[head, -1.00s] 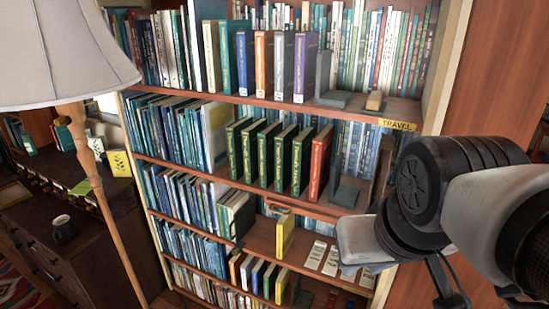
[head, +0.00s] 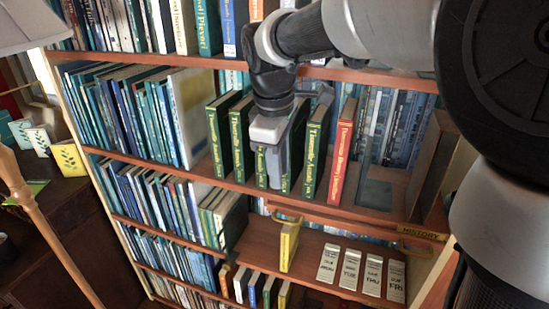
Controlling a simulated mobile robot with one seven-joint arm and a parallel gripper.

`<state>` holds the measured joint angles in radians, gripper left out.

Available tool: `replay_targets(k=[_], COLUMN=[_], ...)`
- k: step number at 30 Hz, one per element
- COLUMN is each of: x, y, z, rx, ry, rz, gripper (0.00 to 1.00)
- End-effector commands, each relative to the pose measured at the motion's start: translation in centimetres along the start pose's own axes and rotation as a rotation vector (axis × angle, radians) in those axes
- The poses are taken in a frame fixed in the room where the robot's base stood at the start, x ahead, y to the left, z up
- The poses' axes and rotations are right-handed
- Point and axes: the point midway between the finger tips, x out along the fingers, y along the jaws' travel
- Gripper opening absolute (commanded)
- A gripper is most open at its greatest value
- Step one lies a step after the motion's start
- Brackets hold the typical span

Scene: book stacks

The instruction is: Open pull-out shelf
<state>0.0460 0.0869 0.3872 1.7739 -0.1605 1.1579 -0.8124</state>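The pull-out shelf (head: 345,224) is a thin wooden board just under the right part of the shelf labelled HISTORY. It looks pushed in, with its front edge near the bookcase front. A curved handle (head: 287,214) shows at its left end, and another (head: 416,245) near its right end. My gripper (head: 275,178) hangs pointing down in front of the green books (head: 314,150), above and slightly left of the left handle. It appears apart from the handle. I cannot tell whether its fingers are open, and part of the green row is hidden behind it.
A red book (head: 344,150) and a bookend (head: 374,194) stand right of the gripper. A yellow book (head: 289,246) stands below the left handle, with day cards (head: 362,272) to its right. A lamp (head: 30,190) stands at far left.

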Motion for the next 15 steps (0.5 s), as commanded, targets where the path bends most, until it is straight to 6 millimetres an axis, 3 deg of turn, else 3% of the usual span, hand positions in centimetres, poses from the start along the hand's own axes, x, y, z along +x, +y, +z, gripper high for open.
replay_targets(k=[3,15], x=[2.9,11.5], y=[-0.2,-0.2], z=[0.0,0.1], rx=[0.0,0.002], ry=[-0.002,-0.001], rz=[-0.005,-0.005], gripper=[0.26,0.26])
